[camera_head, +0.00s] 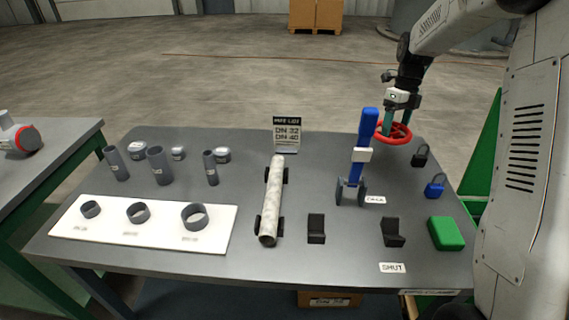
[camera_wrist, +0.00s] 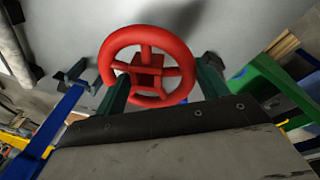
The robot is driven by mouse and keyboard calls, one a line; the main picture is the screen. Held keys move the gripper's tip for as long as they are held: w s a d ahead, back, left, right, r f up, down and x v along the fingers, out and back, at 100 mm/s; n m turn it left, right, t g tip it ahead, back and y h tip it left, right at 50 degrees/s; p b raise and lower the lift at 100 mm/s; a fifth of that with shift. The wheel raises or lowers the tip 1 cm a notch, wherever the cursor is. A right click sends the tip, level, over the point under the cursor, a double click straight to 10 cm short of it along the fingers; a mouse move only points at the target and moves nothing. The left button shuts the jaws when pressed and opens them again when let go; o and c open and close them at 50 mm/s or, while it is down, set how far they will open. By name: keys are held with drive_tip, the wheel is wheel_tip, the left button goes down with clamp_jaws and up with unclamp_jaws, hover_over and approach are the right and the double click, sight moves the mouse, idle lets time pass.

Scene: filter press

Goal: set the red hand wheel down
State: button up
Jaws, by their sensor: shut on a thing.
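The red hand wheel (camera_head: 393,132) is at the back right of the grey table, in the head view. My gripper (camera_head: 395,118) is above it, pointing down, with green fingers. The wheel lies roughly level. I cannot tell whether its underside touches the table.
A blue-handled lever (camera_head: 366,135) stands left of the wheel. A black padlock (camera_head: 420,156), a blue padlock (camera_head: 435,186) and a green box (camera_head: 446,233) lie nearer the right edge. A pale pipe (camera_head: 272,200) rests mid-table; bare grey table (camera_head: 330,165) lies between pipe and lever.

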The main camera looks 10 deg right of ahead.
drive_tip(key=shift+d, duration=0.1)
wheel_tip(320, 180, down, 10)
drive_tip(key=shift+r, duration=0.1)
idle(0.4)
drive_tip(key=shift+f, duration=0.2)
drive_tip(key=o, duration=1.2)
drive_tip(key=shift+r, duration=0.15)
